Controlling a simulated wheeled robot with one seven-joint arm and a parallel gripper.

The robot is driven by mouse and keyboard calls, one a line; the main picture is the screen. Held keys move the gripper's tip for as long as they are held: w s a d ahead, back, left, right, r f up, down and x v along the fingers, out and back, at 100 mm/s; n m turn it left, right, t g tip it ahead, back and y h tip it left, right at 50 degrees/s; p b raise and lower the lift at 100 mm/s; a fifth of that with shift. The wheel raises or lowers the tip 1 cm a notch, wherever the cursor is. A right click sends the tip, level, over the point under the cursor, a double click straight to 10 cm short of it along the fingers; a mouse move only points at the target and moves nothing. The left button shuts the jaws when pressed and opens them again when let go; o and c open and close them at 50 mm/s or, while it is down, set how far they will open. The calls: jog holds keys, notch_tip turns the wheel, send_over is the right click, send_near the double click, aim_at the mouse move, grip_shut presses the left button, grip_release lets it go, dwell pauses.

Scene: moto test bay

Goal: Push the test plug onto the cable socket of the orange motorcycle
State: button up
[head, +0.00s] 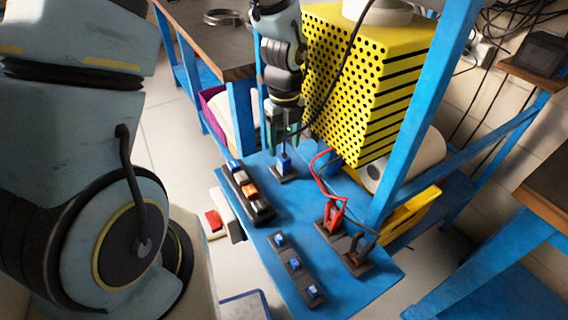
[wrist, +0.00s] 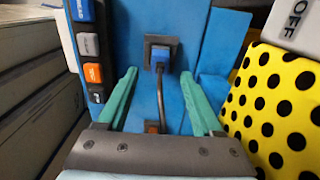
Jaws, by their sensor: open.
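A blue plug (head: 284,162) stands in a small dark holder (head: 285,174) on the blue bench top, below my gripper (head: 284,132). It also shows in the wrist view (wrist: 160,52), with a dark cable running from it back between my fingers. My gripper (wrist: 158,73) is open, its two green fingers apart on either side of the cable, and not closed on the plug. I cannot tell from its looks whether this is the test plug. A dark rack (head: 262,212) holds a row of blue, grey and orange blocks, including an orange one (wrist: 93,73). No motorcycle is recognisable.
A yellow perforated box (head: 352,85) rises close beside my gripper. A blue post (head: 418,110) crosses the right side.

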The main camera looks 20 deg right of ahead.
aim_at(284, 156)
jog(key=shift+f, duration=0.1)
jog(key=shift+w+f+p, duration=0.1)
jog(key=shift+f+p, duration=0.75)
jog(key=shift+f, duration=1.65)
grip_shut()
